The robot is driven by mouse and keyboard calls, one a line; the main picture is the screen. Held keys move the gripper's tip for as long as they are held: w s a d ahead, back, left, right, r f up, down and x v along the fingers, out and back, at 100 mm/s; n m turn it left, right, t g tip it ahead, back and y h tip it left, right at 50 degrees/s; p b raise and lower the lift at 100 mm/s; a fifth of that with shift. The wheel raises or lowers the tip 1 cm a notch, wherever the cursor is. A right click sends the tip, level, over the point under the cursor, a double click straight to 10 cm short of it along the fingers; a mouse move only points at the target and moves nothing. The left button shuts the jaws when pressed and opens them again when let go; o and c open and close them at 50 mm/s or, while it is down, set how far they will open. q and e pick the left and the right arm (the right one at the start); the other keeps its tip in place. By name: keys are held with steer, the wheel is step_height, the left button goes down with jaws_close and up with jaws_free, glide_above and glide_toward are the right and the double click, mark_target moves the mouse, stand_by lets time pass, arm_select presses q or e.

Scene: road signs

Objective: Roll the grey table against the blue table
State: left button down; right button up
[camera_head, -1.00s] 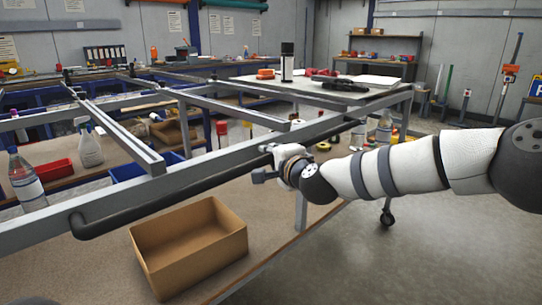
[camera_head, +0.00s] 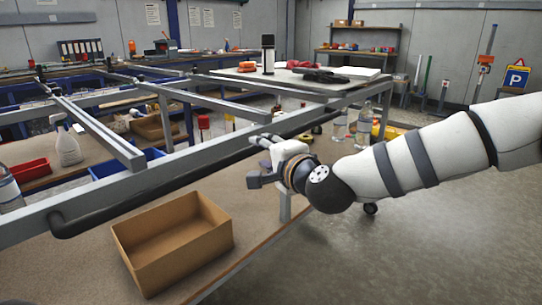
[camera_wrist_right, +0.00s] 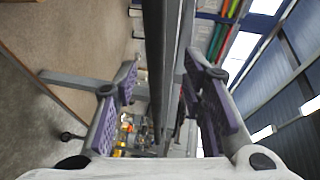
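The grey table (camera_head: 132,181) is a metal frame with open rails and a black bar (camera_head: 120,207) along its near side. A caster (camera_head: 370,208) shows below its right end. The blue table (camera_head: 183,60), with blue framework, stands behind it; I cannot tell whether they touch. My right gripper (camera_head: 262,160) is at the near side bar. In the right wrist view my right gripper (camera_wrist_right: 164,95) is open, with purple-padded fingers on either side of the dark bar (camera_wrist_right: 163,45) and gaps visible. My left gripper is not in view.
A cardboard box (camera_head: 172,245), a white spray bottle (camera_head: 67,147) and a red bin (camera_head: 30,171) are on the lower brown shelf (camera_head: 236,185). Items lie on the tabletop at the far right end. Open floor (camera_head: 430,240) is at the right; a parking sign (camera_head: 515,76) stands beyond.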

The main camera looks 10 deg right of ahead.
steer(key=v, duration=0.4)
steer(key=shift+s, duration=0.1)
